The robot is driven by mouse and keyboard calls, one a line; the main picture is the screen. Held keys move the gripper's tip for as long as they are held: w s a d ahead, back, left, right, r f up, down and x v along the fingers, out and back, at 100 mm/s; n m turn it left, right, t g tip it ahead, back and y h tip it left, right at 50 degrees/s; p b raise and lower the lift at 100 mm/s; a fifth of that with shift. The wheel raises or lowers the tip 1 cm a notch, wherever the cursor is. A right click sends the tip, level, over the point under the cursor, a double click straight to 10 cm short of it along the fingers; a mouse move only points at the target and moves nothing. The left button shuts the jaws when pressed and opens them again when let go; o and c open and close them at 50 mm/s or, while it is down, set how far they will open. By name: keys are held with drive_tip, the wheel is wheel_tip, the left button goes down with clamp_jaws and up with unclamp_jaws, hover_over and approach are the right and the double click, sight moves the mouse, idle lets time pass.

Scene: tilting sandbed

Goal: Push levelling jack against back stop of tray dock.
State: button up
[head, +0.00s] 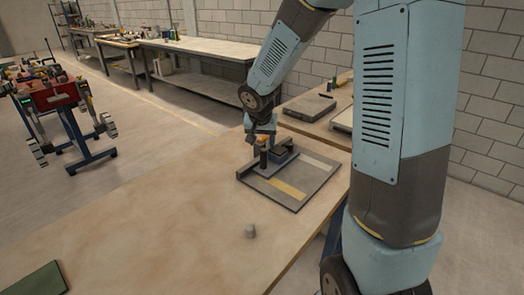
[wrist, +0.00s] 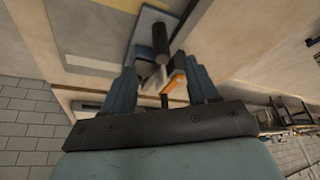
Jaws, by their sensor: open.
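The tray dock (head: 312,183) is a flat grey plate on the table with a raised edge, a yellow strip and a pale strip. A blue-grey piece with a dark top (head: 282,153) and a black upright post (head: 263,159) stand at its far left part; I take these for the levelling jack. The black post also shows in the wrist view (wrist: 160,45). My gripper (head: 262,133) is open and points down at the post, with an orange part (wrist: 175,82) between or just beyond its fingers (wrist: 163,85). Whether a finger touches the jack, I cannot tell. The back stop is not clearly distinguishable.
A small grey cylinder (head: 250,231) stands on the table in front of the dock. A dark green flat piece (head: 36,281) lies at the near left corner. Flat grey items (head: 309,107) lie behind the dock. The table's left and middle are clear.

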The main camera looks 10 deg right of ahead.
sight(264, 160)
drive_tip(key=x, duration=1.3)
clamp_jaws()
idle(0.5)
drive_tip(key=shift+o, duration=0.4)
unclamp_jaws()
drive_tip(key=v, duration=1.3)
drive_tip(key=shift+s+r, duration=0.15)
drive_tip(key=shift+r, duration=0.15)
